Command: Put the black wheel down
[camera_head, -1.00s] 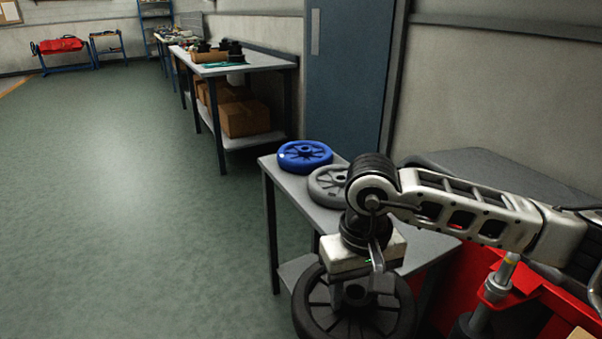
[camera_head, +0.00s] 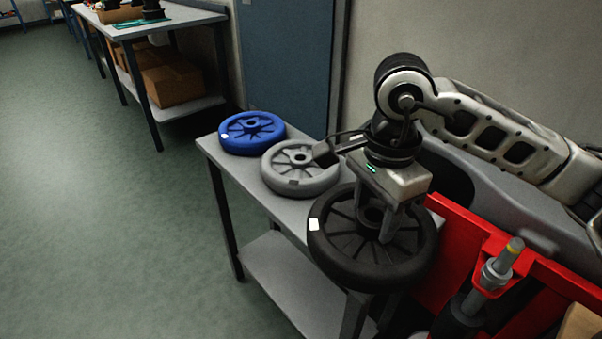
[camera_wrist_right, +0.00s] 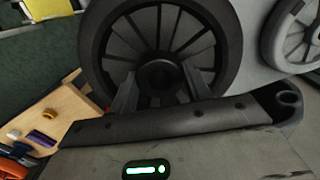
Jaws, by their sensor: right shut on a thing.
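The black wheel (camera_head: 340,262) lies roughly flat at the near end of a small grey table (camera_head: 288,208). Its near part extends past the table's edge. I cannot tell whether it touches the tabletop. My right gripper (camera_head: 378,222) is above it, pointing down, shut on its hub. In the right wrist view the two fingers (camera_wrist_right: 158,88) sit on either side of the hub of the black wheel (camera_wrist_right: 229,45). My left gripper is not in view.
A grey wheel (camera_head: 318,180) and a blue wheel (camera_head: 252,132) lie behind on the same table; the grey one also shows in the wrist view (camera_wrist_right: 290,45). A red cart panel (camera_head: 450,255) stands close at the right. Open floor (camera_head: 100,230) lies to the left.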

